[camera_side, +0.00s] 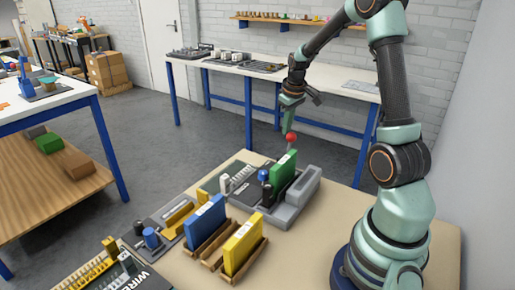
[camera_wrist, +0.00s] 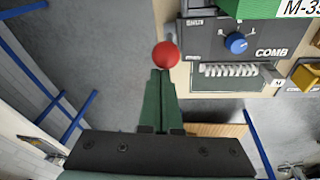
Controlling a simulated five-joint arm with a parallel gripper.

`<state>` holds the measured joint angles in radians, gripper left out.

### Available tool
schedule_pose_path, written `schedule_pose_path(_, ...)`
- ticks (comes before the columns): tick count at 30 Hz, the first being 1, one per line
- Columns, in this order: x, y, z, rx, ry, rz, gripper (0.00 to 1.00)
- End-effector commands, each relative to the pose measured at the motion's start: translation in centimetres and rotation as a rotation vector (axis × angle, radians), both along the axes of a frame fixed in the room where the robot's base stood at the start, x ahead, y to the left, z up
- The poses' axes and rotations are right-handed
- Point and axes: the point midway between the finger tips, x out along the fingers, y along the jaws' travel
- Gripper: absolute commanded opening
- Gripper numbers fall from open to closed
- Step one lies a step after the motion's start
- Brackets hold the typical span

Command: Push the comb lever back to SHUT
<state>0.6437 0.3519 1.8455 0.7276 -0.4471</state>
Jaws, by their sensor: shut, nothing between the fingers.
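The comb machine (camera_side: 240,178) stands on the wooden table, and its dark panel marked COMB (camera_wrist: 200,42) shows in the wrist view. A red ball knob (camera_side: 291,137), apparently the lever's end, sits above the machine's green upright piece (camera_side: 283,168). The knob also shows in the wrist view (camera_wrist: 165,54), left of the panel. My gripper (camera_side: 287,131) is shut and empty, its green fingertips right at the knob. In the wrist view the fingertips (camera_wrist: 161,73) end just below the knob; I cannot tell whether they touch. The lever's shaft is mostly hidden.
A blue dial (camera_wrist: 236,43) and a white comb strip (camera_wrist: 228,70) are on the panel. A grey tray (camera_side: 297,197) lies right of the green piece. Blue (camera_side: 204,222) and yellow (camera_side: 242,243) binders stand in wooden holders nearer the camera. Free air surrounds the knob.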

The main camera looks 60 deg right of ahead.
Motion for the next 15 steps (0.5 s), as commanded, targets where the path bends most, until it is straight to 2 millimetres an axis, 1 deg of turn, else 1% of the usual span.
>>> schedule_pose_path(6, -1.5, 0.0, 0.0, -0.002, 0.003, -0.003, 0.00)
schedule_pose_path(15, -2.2, 0.0, 0.0, -0.004, 0.006, -0.001, 0.00)
